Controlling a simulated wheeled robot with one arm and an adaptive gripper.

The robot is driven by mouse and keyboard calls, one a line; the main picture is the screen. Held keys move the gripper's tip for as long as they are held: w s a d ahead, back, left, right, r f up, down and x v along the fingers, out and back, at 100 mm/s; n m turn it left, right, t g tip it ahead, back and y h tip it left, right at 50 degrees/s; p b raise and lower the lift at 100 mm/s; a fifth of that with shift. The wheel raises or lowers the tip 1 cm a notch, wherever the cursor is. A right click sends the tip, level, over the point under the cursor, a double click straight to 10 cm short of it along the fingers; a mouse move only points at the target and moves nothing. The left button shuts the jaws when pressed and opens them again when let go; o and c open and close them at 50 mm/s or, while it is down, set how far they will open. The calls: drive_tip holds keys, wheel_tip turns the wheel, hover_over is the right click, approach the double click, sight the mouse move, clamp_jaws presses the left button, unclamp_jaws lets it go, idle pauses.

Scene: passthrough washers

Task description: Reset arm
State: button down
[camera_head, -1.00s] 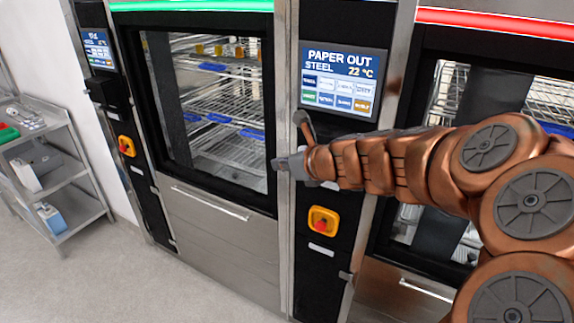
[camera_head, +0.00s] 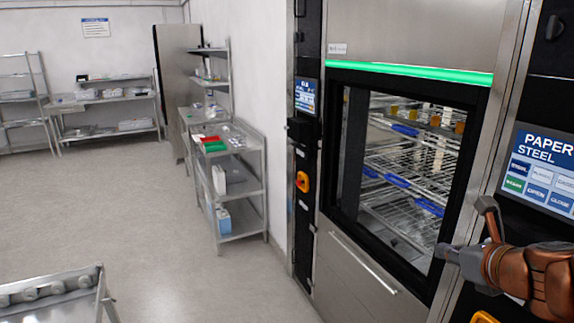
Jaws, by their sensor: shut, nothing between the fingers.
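My gripper (camera_head: 463,228) is at the lower right of the head view, at the end of my copper-coloured arm. It is in front of the right frame of a washer (camera_head: 375,270) with a green light bar, and beside a control panel (camera_head: 543,170) reading "PAPER" and "STEEL". One grey finger points left and another part points up. No object shows in the gripper. Most of my arm is outside the picture.
The washer's window shows wire racks (camera_head: 405,180) inside. A steel shelf cart (camera_head: 238,195) with red and green items stands by the white wall. Shelves (camera_head: 110,105) line the back. A metal cart (camera_head: 55,290) is at the lower left. The floor between is clear.

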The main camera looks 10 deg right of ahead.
drive_tip(key=s+a+f+n+g+y, duration=0.25)
drive_tip(key=a+f+n, duration=0.25)
drive_tip(key=a+n, duration=0.4)
drive_tip(key=s+a+f+n+g+y, duration=0.2)
drive_tip(key=s+a+f+n+g, duration=0.2)
drive_tip(key=a+n, duration=0.55)
drive_tip(key=s+f+n+g+h, duration=0.2)
drive_tip(key=s+n+g, duration=0.1)
drive_tip(key=s+n, duration=0.5)
drive_tip(key=s+f+n+g+h, duration=0.3)
drive_tip(key=s+n+g, duration=0.1)
drive_tip(key=s+n, duration=0.4)
drive_tip(key=shift+d+f, duration=0.35)
drive_tip(key=shift+d, duration=0.1)
